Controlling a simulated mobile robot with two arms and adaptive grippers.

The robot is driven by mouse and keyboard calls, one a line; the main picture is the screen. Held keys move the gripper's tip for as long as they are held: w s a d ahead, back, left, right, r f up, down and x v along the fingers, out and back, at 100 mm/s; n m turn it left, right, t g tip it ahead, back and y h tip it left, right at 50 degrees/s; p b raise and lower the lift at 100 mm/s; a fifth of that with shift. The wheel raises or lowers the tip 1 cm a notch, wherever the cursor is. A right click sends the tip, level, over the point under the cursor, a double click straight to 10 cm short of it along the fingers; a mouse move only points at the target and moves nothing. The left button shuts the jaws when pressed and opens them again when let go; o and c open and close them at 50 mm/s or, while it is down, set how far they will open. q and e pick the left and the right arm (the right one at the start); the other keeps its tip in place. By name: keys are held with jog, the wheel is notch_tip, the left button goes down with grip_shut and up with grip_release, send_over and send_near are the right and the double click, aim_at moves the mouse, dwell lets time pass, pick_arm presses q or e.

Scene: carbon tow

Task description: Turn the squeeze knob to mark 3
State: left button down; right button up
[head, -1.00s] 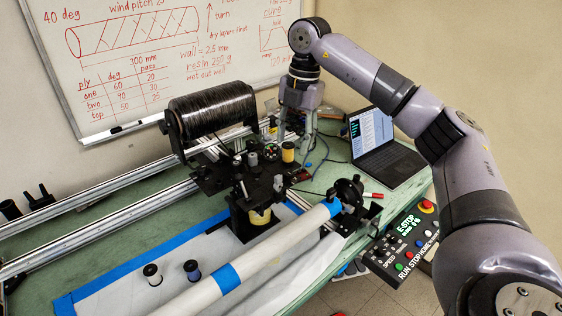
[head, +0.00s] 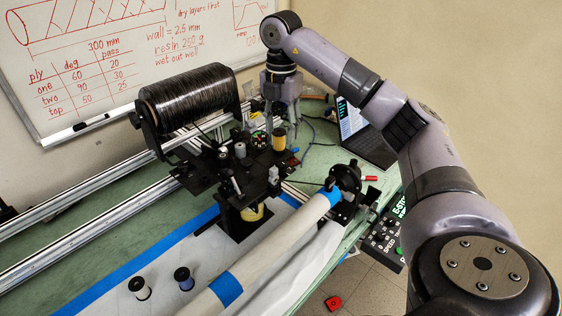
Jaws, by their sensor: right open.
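A small round black dial (head: 259,140) with coloured marks sits on the winding machine's carriage and looks like the squeeze knob. Its numbers are too small to read. My right gripper (head: 282,126) points down, open and empty, just behind and right of this dial. Its fingertips are partly hidden behind the amber spool and the carriage parts, so I cannot tell how high they are. My left gripper is not in view.
An amber spool (head: 279,140) stands right beside the dial. A large black tow spool (head: 188,105) is at left. A pale tube (head: 270,245) lies in front, with two small bobbins (head: 140,288) (head: 184,279) left of it. A laptop (head: 368,140) is behind right.

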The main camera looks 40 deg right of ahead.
jog(key=p, duration=0.1)
send_over(281, 162)
notch_tip(281, 162, down, 5)
jog(key=shift+s+f, duration=0.1)
jog(key=shift+f, duration=0.1)
notch_tip(281, 162, down, 3)
jog(key=shift+f+p, duration=0.2)
jog(key=shift+p, duration=0.2)
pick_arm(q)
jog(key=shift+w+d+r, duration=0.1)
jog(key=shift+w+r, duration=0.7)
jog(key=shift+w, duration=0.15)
pick_arm(e)
jog(key=shift+f, duration=0.4)
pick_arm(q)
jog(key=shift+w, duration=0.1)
pick_arm(e)
grip_shut()
